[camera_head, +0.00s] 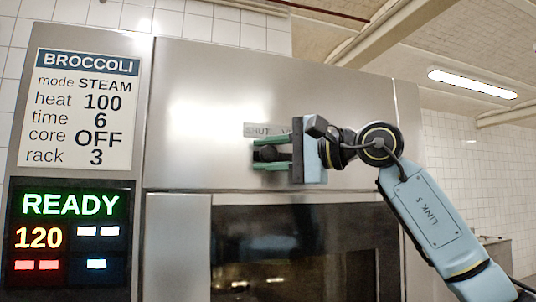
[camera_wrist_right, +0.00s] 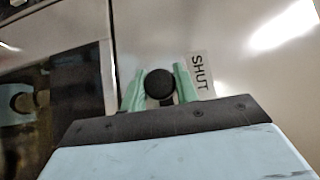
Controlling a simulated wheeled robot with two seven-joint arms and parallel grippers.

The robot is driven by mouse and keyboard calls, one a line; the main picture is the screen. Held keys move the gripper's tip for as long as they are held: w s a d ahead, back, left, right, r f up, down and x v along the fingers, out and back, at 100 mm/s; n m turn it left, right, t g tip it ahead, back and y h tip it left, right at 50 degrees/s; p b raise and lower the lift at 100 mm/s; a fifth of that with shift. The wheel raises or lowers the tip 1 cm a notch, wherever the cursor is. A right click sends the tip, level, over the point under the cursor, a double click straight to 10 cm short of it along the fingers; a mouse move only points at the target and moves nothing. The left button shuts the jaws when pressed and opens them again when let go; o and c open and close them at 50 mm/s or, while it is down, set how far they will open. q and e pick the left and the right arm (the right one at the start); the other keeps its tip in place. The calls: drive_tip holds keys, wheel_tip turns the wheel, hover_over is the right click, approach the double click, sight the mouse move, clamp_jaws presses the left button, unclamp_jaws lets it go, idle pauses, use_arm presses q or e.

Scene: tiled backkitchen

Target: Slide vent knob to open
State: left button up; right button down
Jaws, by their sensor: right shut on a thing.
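The vent knob (camera_head: 266,154) is a round black knob on the steel front of the oven, just below a label strip (camera_head: 262,130) whose left end reads SHUT. My right gripper (camera_head: 257,153) has its green fingers above and below the knob and is shut on it. In the right wrist view the knob (camera_wrist_right: 159,84) sits between the two green fingers, close to the word SHUT (camera_wrist_right: 202,72). The rest of the label and any slot are hidden behind my right gripper. My left gripper is not in view.
The oven's dark glass door (camera_head: 300,250) lies below the knob. A control panel with a settings card (camera_head: 85,110) and a lit READY display (camera_head: 70,235) stands to the left.

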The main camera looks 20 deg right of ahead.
drive_tip(key=d+p, duration=0.3)
drive_tip(key=d, duration=1.1)
drive_tip(key=shift+w, duration=0.25)
drive_tip(key=shift+d, duration=0.15)
drive_tip(key=c, duration=1.5)
unclamp_jaws()
drive_tip(key=o, duration=0.4)
drive_tip(key=shift+d, duration=0.2)
drive_tip(key=shift+a, duration=0.15)
drive_tip(key=b+v, duration=0.2)
drive_tip(key=v, duration=1.1)
drive_tip(key=shift+s+b, duration=0.2)
drive_tip(key=shift+b, duration=0.1)
